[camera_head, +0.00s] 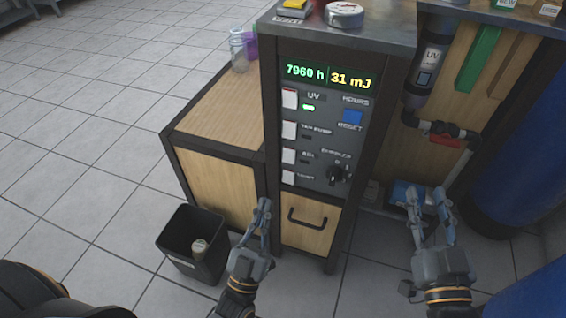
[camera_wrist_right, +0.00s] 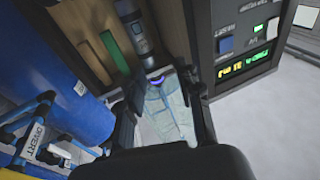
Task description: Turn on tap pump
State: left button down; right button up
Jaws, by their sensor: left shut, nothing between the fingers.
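The control panel (camera_head: 320,125) stands at the centre of the head view. Its display (camera_head: 327,76) reads 7960 h and 31 mJ. The tap pump switch (camera_head: 289,130) is a white rocker at the left of the panel, and the small lamp by its label looks dark. The UV switch (camera_head: 289,99) above it has a lit green lamp. My left gripper (camera_head: 263,208) is shut and empty, below the panel's left edge and apart from the switches. My right gripper (camera_head: 428,195) is open and empty, to the right of the cabinet; its fingers also show in the right wrist view (camera_wrist_right: 163,100).
Below the panel is a drawer with a black handle (camera_head: 307,220). A black bin (camera_head: 194,245) stands on the floor at the left. A wooden low cabinet (camera_head: 215,115) adjoins the panel. Blue tanks (camera_head: 520,165) and a UV tube (camera_head: 427,65) are at the right.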

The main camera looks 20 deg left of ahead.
aim_at(288, 133)
pick_arm(q)
jog(key=shift+s+a+r, duration=0.1)
jog(key=shift+r, duration=0.15)
pick_arm(e)
jog(key=shift+s+r, duration=0.15)
jog(key=shift+r, duration=0.2)
